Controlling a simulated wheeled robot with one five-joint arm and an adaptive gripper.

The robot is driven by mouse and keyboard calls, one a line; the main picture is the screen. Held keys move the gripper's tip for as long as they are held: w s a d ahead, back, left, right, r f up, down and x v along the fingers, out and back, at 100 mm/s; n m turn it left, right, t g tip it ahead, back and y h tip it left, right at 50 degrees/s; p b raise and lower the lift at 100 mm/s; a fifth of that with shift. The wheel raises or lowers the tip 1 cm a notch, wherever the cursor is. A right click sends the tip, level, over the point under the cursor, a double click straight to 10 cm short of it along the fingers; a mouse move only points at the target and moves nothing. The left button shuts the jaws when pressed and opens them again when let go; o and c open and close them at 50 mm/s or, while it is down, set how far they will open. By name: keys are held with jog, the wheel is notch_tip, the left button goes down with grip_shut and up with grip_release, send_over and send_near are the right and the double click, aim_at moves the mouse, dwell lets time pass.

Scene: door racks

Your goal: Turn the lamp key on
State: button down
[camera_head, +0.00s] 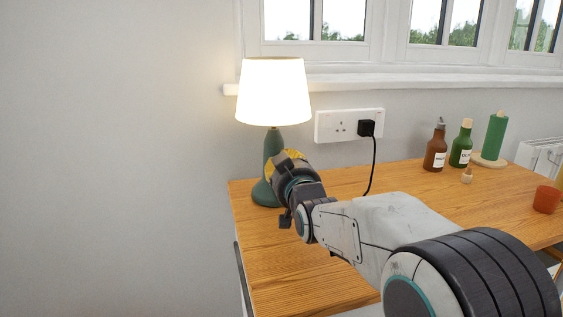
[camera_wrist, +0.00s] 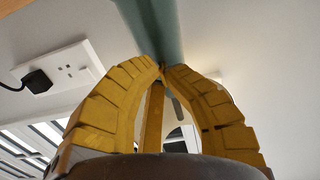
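The table lamp (camera_head: 273,95) stands at the table's left end. Its white shade glows brightly, and its teal body (camera_head: 272,145) is partly behind my gripper (camera_head: 284,160). In the wrist view, the yellow fingers of my gripper (camera_wrist: 163,69) come together at their tips, right by the teal lamp body (camera_wrist: 154,25).
The wooden table (camera_head: 310,270) also holds a brown bottle (camera_head: 435,150), a green bottle (camera_head: 461,147), a green roll on a stand (camera_head: 496,138) and an orange cup (camera_head: 546,199) at the right. A wall socket (camera_head: 342,125) with a black plug and cable is behind.

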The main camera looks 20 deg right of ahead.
dwell(0.4)
jog(key=c, duration=1.3)
grip_release()
jog(key=shift+c, duration=0.2)
jog(key=shift+s, duration=0.15)
jog(key=s, duration=1.1)
jog(key=shift+s, duration=0.35)
